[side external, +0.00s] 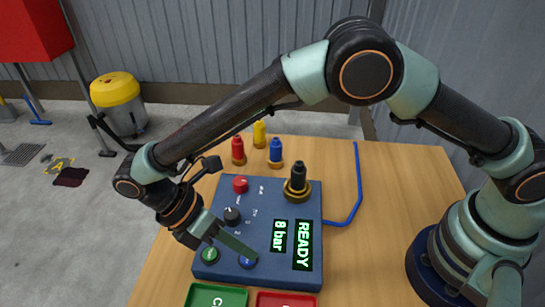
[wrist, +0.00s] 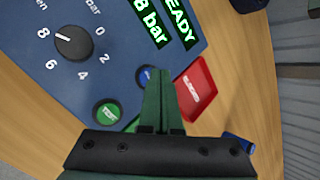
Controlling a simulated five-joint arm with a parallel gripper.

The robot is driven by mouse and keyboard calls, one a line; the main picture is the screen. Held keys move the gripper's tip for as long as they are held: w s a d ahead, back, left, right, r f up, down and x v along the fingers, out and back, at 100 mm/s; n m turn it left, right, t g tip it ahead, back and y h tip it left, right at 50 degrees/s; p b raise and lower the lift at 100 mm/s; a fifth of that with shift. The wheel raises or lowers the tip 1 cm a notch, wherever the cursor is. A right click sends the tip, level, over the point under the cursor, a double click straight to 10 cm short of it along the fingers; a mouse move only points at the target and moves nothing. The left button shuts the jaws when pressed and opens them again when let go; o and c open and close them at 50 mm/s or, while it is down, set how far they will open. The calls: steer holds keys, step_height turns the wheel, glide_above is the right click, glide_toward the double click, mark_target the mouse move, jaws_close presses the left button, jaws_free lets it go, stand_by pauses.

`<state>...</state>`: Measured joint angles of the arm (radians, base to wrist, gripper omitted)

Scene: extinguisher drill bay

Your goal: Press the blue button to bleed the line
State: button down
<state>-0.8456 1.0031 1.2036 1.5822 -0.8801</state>
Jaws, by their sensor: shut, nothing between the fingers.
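The blue button (side external: 247,262) sits at the front edge of the blue control panel (side external: 262,205), to the right of the green button (side external: 210,255). My gripper (side external: 256,258) is shut and empty, its fingers slanting down over the panel with the tips right at the blue button. In the wrist view the shut fingertips (wrist: 160,74) lie just beside the blue button (wrist: 146,76) and partly cover it. I cannot tell whether they touch it. The display (side external: 304,244) reads READY and 8 bar.
The panel also carries a black dial (side external: 232,216), a red knob (side external: 240,184) and a black post in a brass ring (side external: 298,182). Red, yellow and blue pegs stand behind it. A green tray (side external: 216,297) and a red tray (side external: 288,298) lie in front.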

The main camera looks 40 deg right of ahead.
mark_target(244, 257)
steer(key=shift+f, duration=0.4)
stand_by(0.6)
stand_by(0.3)
steer(key=shift+r, duration=0.85)
steer(key=shift+r, duration=2.5)
